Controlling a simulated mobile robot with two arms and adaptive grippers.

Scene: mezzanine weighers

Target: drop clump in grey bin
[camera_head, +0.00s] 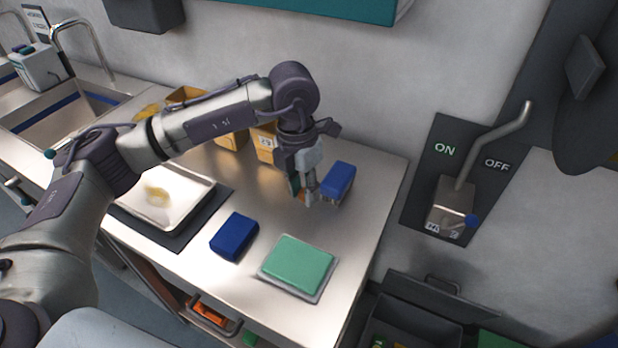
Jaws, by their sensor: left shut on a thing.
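My left arm reaches over the steel counter from the left. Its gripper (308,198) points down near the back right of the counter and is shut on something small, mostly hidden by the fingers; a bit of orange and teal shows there. A pale yellowish clump (157,193) lies in a shallow metal tray (190,209) at the left, well away from the gripper. A dark grey bin (410,326) stands on the floor at lower right, with a raised lid behind it. My right gripper is out of view.
A blue block-like thing (338,178) is just right of the gripper. A dark blue block (234,237) and a green pad on a plate (297,263) lie nearer the front edge. Cardboard boxes (265,143) stand behind. A wall switch lever (468,160) juts out at right.

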